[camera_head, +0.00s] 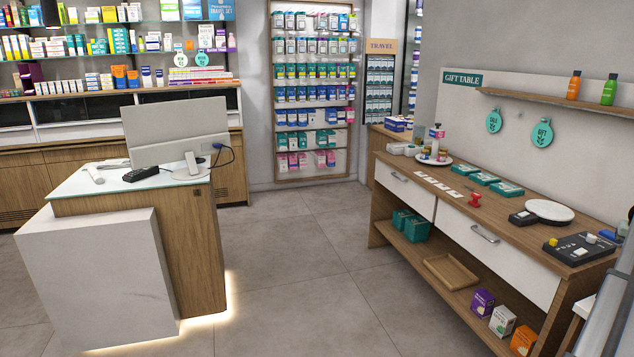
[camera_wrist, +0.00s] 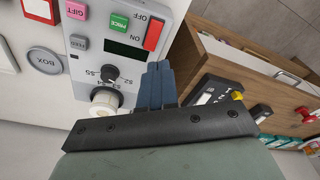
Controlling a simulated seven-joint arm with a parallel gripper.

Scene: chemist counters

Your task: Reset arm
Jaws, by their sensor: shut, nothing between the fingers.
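My gripper (camera_wrist: 158,85) shows in the wrist view, its blue fingers shut together with nothing between them. The fingers point up in the picture, over the lower right edge of a light grey control panel (camera_wrist: 88,48). The panel has a red switch (camera_wrist: 154,33) beside OFF and ON labels, a green PRICE button (camera_wrist: 119,23), a black knob (camera_wrist: 108,73) and a white round part (camera_wrist: 104,101). I cannot tell whether the fingertips touch the panel. In the head view only a grey part of my arm seems to show at the right edge; the fingers are not clear there.
A wooden counter (camera_head: 467,220) runs along the right, with a black keyed device (camera_head: 579,247), a white round plate (camera_head: 549,211), a red item (camera_head: 474,200) and teal boxes (camera_head: 506,189). A checkout desk (camera_head: 185,240) with a monitor (camera_head: 177,132) stands left. The floor between is clear.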

